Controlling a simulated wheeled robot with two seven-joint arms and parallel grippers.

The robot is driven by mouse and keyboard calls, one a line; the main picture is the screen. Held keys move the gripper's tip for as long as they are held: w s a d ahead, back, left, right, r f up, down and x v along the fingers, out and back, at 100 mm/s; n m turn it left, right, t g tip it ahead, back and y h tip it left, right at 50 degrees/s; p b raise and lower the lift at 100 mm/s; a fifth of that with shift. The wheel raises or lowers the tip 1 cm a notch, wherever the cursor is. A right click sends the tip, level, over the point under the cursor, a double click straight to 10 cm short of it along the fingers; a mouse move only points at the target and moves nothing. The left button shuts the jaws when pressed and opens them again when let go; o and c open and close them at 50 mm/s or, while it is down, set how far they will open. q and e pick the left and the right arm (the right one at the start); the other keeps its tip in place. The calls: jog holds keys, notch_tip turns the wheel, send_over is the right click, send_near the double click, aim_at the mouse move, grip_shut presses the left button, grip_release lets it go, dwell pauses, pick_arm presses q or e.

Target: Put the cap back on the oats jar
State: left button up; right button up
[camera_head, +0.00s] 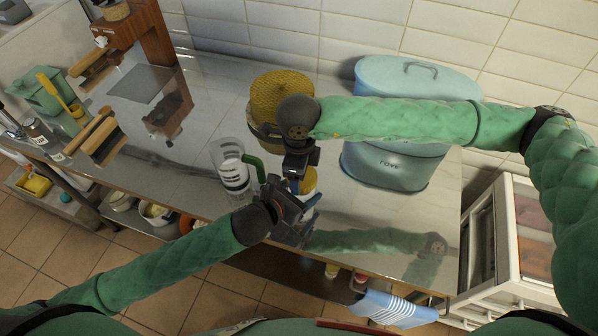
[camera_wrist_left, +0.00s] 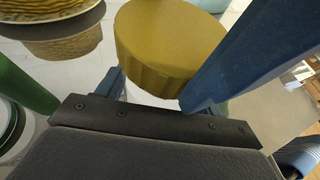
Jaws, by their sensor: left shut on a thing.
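A yellow ridged cap (camera_wrist_left: 170,45) sits between the two blue fingers of my left gripper (camera_wrist_left: 155,90), which is shut on it. In the head view, the cap (camera_head: 309,181) is partly hidden by my grippers. My left gripper (camera_head: 296,204) is at the front of the counter, right of a clear container.
A yellow woven-topped container (camera_head: 272,95) stands behind my right wrist. A large light-blue lidded bin (camera_head: 385,167) stands to the right. A wooden machine (camera_head: 137,32) is at the back left. The reflective counter (camera_head: 205,95) has clear space at left and front right.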

jog(key=shift+s+a, duration=0.1)
jog(key=shift+s, duration=0.05)
pick_arm(q)
jog(key=shift+f, duration=0.1)
pick_arm(e)
jog(key=shift+r, duration=0.3)
dwell(0.5)
jog(key=shift+f, duration=0.55)
dwell(0.6)
